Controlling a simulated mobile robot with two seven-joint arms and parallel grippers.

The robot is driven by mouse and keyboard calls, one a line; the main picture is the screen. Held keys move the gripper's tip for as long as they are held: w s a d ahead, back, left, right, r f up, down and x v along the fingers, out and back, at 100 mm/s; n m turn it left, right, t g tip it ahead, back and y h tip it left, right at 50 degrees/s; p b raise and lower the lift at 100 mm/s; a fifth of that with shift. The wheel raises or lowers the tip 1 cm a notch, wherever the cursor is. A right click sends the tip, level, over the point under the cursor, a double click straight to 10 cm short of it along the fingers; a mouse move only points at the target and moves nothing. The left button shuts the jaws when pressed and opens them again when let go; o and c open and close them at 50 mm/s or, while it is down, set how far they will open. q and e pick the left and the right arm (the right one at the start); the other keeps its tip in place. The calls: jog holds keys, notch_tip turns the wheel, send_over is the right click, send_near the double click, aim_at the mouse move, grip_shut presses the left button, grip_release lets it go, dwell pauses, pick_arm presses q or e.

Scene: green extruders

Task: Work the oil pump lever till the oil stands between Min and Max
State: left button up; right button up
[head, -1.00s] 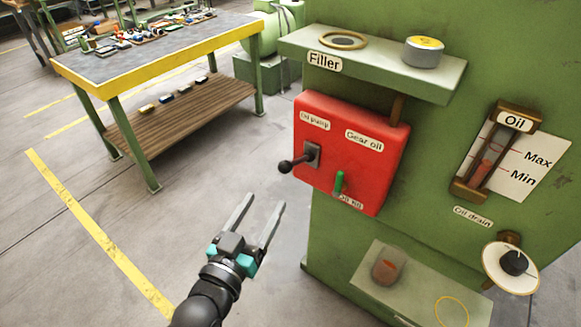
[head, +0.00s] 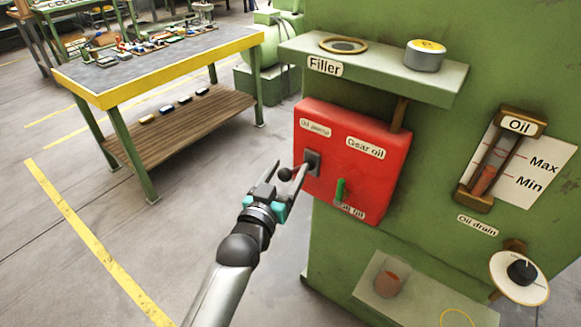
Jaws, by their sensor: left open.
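The oil pump lever is a dark stick with a round black knob (head: 285,174), coming out of a dark plate (head: 312,160) on the red box (head: 368,178). My left gripper (head: 289,166) is open, its two fingers on either side of the knob in the picture. I cannot tell whether they touch it. The oil gauge (head: 497,163) on the right of the green machine holds reddish oil (head: 484,181). The oil's top looks close to the Min line, below Max; I cannot tell exactly. My right gripper is not in view.
A green switch (head: 340,190) sits on the red box, right of the lever. Above is a shelf (head: 375,65) with a filler ring (head: 343,45) and a cap (head: 425,55). An oil drain knob (head: 521,272) is lower right. A workbench (head: 170,60) stands behind; floor at left is clear.

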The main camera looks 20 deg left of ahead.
pick_arm(q)
jog(key=shift+w+d, duration=0.1)
jog(key=shift+w, duration=1)
grip_shut()
dwell(0.8)
